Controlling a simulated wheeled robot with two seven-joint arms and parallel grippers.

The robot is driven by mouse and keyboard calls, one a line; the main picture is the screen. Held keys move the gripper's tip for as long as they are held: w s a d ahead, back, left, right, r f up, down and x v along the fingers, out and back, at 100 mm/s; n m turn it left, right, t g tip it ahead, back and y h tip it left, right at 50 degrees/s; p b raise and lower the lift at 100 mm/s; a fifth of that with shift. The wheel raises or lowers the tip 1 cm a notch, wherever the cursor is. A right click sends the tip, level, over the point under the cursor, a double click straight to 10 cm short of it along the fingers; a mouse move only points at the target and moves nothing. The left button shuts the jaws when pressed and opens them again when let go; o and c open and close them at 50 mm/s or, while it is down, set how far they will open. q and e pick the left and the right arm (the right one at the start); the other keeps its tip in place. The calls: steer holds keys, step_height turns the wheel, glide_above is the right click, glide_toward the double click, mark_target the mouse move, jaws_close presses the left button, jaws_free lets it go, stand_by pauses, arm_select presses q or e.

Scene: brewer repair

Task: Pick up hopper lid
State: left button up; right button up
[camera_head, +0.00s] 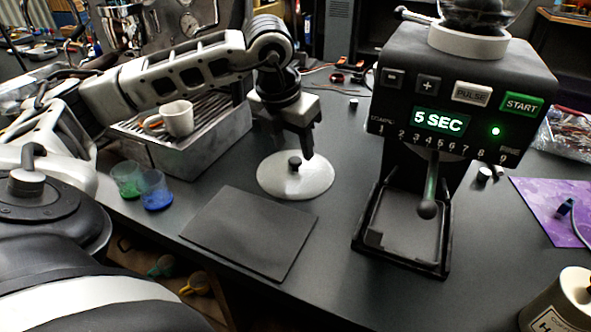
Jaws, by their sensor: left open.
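The hopper lid (277,181) is a white round disc with a small black knob (295,163) at its middle. It lies flat on the dark table, left of the black grinder (455,80). My left gripper (299,152) points down over the lid, with its fingers around or just above the knob. It is open; whether the fingers touch the knob I cannot tell. The glass hopper (490,12) on top of the grinder shows partly at the top edge and holds dark contents. My right gripper is not in view.
A white cup (177,118) stands on the espresso machine's drip tray (205,138). Green (127,180) and blue (155,190) glasses stand at the table's left edge. A dark flat mat (250,232) lies in front of the lid. A purple sheet (560,208) lies at right.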

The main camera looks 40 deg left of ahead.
mark_target(295, 159)
arm_select(q)
steer(key=shift+x, duration=1.85)
steer(key=shift+s+a, duration=0.1)
steer(key=shift+s, duration=0.05)
steer(key=c, duration=1.1)
steer(key=shift+o, duration=0.2)
steer(key=shift+r, duration=0.1)
